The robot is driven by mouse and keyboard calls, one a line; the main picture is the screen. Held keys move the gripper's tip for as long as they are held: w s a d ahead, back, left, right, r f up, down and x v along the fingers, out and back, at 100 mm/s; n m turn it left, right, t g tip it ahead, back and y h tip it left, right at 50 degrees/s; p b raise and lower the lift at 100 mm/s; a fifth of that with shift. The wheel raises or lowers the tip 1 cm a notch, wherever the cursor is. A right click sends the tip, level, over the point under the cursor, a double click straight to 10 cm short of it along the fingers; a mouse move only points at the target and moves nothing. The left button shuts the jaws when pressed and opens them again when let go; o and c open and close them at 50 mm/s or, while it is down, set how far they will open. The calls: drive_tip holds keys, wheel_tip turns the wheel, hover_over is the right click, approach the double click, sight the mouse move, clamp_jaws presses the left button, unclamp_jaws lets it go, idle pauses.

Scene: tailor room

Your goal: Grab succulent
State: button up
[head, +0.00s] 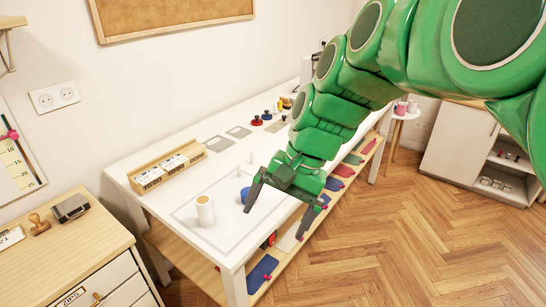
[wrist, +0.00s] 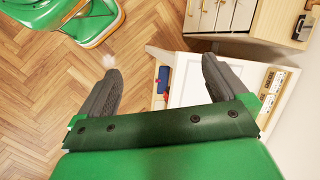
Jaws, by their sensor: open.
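I cannot make out a succulent in either view. My gripper (head: 281,205) is open and empty at the near front edge of the long white table (head: 160,190). One finger is over the tabletop and the other is out past its front edge. In the wrist view my gripper (wrist: 161,67) has its two fingers wide apart with nothing held between them. My arm hides part of the table's far end in the head view.
A white cylinder (head: 205,211) and a blue item (head: 245,195) stand on the table, with a wooden tray (head: 168,165) behind. A drawer cabinet (head: 85,250) is at left. A stool (head: 397,116) holds pinkish items. The wooden floor (head: 400,230) at right is clear.

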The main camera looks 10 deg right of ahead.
drive_tip(key=w+d+r+m+t+y, duration=0.2)
drive_tip(key=w+m+y, duration=0.5)
drive_tip(key=w, duration=1.7)
drive_tip(key=w+d+f+m+t, duration=0.2)
drive_tip(key=w+d+m+t, duration=0.1)
drive_tip(key=w+d+m, duration=0.5)
drive_tip(key=w+d+f+m+t, duration=0.35)
drive_tip(key=w+d, duration=0.25)
drive_tip(key=w, duration=0.4)
drive_tip(key=shift+m, duration=0.55)
drive_tip(key=f, duration=1.8)
drive_tip(key=shift+w+f, duration=0.4)
drive_tip(key=shift+x, duration=3.95)
drive_tip(key=shift+d+f, duration=0.1)
drive_tip(key=shift+d, duration=0.05)
drive_tip(key=shift+c, duration=0.3)
drive_tip(key=shift+w, duration=0.1)
drive_tip(key=c, duration=0.9)
